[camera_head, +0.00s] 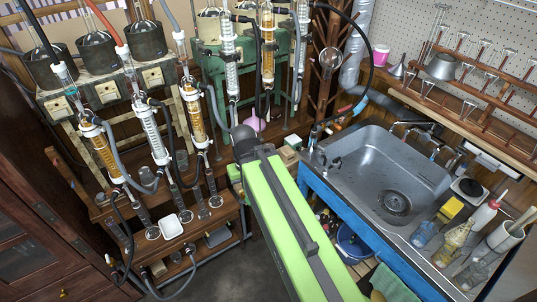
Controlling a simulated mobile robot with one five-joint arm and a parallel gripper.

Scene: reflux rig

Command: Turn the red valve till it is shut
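I cannot surely pick out the red valve. A small red-orange piece (338,127) shows by the back left corner of the sink, but it is too small to tell whether it is the valve. My lime-green arm reaches from the bottom right up to the middle. Its dark end (243,138) lies in front of the rig's lower shelf. The fingers of my gripper cannot be made out, and the arm hides what is behind it.
Glass condensers (153,137) with hoses stand at left and centre, below flasks in dark heaters (97,52). A steel sink (385,180) is at right, with bottles (485,214) on its edge. A wooden cabinet (35,240) stands at left. Bare floor (258,265) shows at bottom centre.

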